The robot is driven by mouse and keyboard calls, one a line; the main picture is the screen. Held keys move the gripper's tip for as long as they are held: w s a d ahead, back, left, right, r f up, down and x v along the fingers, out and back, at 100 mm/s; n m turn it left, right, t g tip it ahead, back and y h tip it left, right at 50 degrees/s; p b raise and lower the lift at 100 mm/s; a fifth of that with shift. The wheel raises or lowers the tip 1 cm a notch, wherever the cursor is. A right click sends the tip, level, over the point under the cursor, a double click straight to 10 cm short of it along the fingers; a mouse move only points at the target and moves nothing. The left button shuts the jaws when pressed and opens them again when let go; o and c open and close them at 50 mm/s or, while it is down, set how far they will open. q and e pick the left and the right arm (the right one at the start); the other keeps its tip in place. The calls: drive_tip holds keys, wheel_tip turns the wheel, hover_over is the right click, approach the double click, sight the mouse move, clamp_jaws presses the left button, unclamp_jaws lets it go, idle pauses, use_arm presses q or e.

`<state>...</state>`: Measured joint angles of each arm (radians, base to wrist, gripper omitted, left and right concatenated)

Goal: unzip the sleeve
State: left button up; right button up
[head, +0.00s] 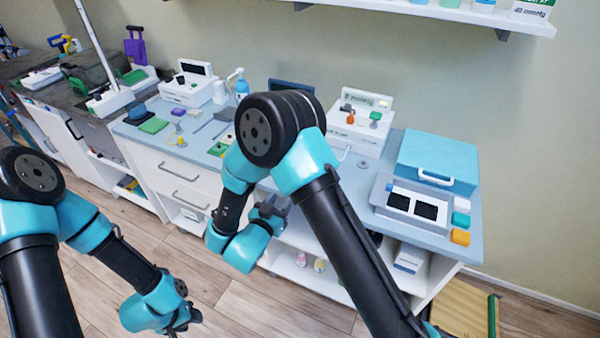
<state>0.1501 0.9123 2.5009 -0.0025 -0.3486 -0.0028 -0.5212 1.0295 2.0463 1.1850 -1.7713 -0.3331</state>
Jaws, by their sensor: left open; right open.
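I cannot clearly pick out the sleeve or its zip in the head view. A dark blue flat item (291,86) stands at the back of the counter, mostly hidden behind my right arm; I cannot tell what it is. My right gripper (269,211) is open in front of the counter's front edge, and I see nothing held in it. My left gripper (184,322) is open, low over the wooden floor at the bottom of the view, apart from the counter. My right arm hides the middle of the counter.
The light blue counter (340,185) holds a blue case (437,162) with a white handle, a grey tray (411,204) with dark pieces, a white box (359,132) and a pump bottle (240,84). A shelf (455,14) hangs above.

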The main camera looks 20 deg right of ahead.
drive_tip(key=x, duration=1.3)
drive_tip(key=shift+w+d, duration=0.25)
drive_tip(key=shift+w, duration=0.1)
drive_tip(key=shift+c, duration=0.3)
clamp_jaws()
